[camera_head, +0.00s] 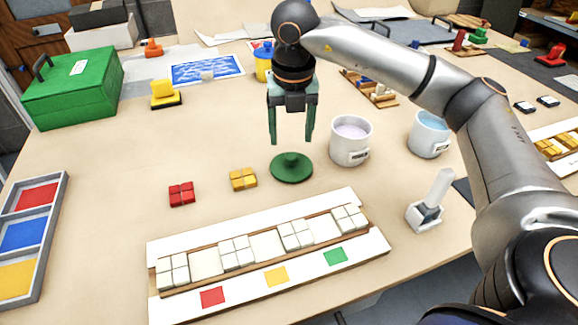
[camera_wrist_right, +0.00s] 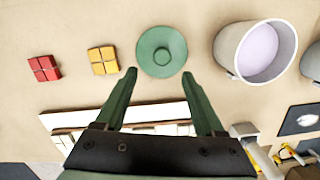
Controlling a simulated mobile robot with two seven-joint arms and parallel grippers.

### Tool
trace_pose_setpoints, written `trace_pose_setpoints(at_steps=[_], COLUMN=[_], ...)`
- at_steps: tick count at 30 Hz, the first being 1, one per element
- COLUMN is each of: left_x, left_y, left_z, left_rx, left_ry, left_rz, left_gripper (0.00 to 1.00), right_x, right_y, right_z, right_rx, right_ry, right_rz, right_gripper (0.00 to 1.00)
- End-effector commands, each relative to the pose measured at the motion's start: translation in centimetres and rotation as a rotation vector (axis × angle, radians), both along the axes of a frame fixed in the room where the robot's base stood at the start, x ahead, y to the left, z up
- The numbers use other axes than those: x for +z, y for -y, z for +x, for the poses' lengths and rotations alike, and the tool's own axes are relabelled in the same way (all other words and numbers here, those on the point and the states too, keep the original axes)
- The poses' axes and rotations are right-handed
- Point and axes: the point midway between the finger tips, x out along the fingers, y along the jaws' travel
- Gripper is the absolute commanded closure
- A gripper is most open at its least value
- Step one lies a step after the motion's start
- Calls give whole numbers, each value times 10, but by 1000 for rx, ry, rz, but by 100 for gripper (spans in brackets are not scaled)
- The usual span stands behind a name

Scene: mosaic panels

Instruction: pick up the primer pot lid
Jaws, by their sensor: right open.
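The green round lid (camera_head: 291,168) with a raised knob lies flat on the table, left of a white pot. It also shows in the right wrist view (camera_wrist_right: 162,52), beyond and between my fingertips. My right gripper (camera_head: 292,141) is open and empty above the lid, apart from it. Its two green fingers show in the right wrist view (camera_wrist_right: 160,74). The white pot (camera_head: 351,141) stands open with pale lilac contents, and shows in the right wrist view too (camera_wrist_right: 228,47). My left gripper is not in view.
Red tiles (camera_head: 181,194) and yellow tiles (camera_head: 243,179) lie left of the lid. A white mosaic panel (camera_head: 370,245) lies in front. A pot with blue contents (camera_head: 428,134) and a white-handled tool (camera_head: 430,205) stand at right. Bare table (camera_head: 110,170) is at left.

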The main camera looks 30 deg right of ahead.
Motion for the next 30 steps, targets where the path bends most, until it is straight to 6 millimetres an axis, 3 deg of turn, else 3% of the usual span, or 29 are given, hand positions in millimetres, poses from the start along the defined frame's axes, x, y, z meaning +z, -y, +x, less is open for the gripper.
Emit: trace_pose_setpoints(at_steps=[7,15,24,30], left_x=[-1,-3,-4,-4], left_y=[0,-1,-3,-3], left_z=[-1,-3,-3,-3], left_rx=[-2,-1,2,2], left_ry=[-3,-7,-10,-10], left_rz=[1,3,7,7], left_gripper=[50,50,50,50], right_x=[-20,-57,-63,-62], right_y=[3,9,9,9], right_z=[3,9,10,10], right_rx=[-1,0,0,0], right_ry=[-1,-1,1,1], right_rz=[0,0,0,0], right_gripper=[29,29,29,50])
